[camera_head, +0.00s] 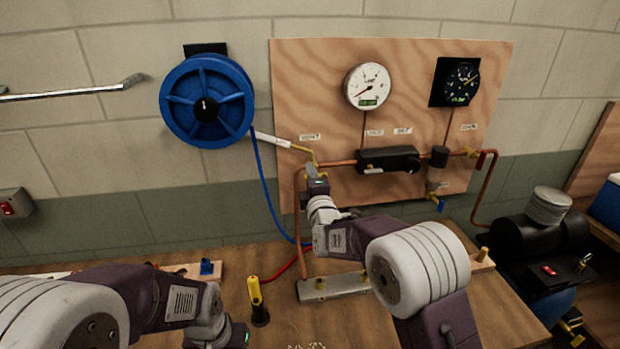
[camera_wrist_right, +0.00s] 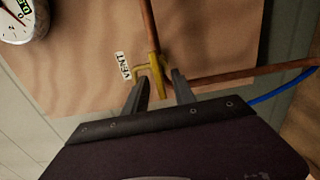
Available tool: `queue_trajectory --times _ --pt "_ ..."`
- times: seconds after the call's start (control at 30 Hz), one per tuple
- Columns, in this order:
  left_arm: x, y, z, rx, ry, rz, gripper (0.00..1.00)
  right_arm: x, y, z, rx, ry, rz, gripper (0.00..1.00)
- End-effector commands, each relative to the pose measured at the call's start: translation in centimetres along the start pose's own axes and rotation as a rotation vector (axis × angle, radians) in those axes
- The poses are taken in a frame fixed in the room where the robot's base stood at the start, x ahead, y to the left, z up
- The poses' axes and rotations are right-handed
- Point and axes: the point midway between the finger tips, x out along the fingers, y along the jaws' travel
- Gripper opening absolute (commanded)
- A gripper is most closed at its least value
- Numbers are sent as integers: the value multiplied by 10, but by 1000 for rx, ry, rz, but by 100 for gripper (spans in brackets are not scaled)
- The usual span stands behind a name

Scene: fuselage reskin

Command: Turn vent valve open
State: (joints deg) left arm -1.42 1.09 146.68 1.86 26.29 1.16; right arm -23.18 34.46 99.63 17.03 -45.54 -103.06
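The vent valve is a small yellow fitting on the copper pipe (camera_head: 338,163) at the left of the plywood panel. In the right wrist view the yellow valve (camera_wrist_right: 157,70) and its bent lever show beside the VENT label (camera_wrist_right: 123,66). My right gripper (camera_wrist_right: 160,78) is open, its two dark fingers spread on either side of the valve's lower part. I cannot tell whether either finger touches it. In the head view the right gripper (camera_head: 317,176) is just below the valve and hides part of it. My left gripper (camera_head: 236,336) is low in the head view, its fingers not clear.
The plywood panel (camera_head: 300,75) carries a white gauge (camera_head: 367,86), a black gauge (camera_head: 461,82) and a black block (camera_head: 388,160). A blue hose reel (camera_head: 207,101) hangs left. A yellow-handled tool (camera_head: 255,291) stands on the bench (camera_head: 350,322). A black compressor (camera_head: 540,240) is right.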

Motion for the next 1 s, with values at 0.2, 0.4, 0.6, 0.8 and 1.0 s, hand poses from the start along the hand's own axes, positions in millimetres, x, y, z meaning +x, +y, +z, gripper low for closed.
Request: queue_trajectory --times 0.2,0.4,0.6,0.8,1.0 --pt "0 0 0 0 0 0 36 0 -1 -1 0 2 -2 31" --pt "5 0 0 0 0 0 36 -13 -2 -1 1 3 -3 31" --pt "14 0 2 0 0 0 36 -52 -3 -1 1 3 -2 31" --pt "19 0 2 0 0 0 36 -82 -2 0 2 2 -1 31" --pt "20 0 2 0 0 0 36 -90 -1 0 1 1 -2 31"
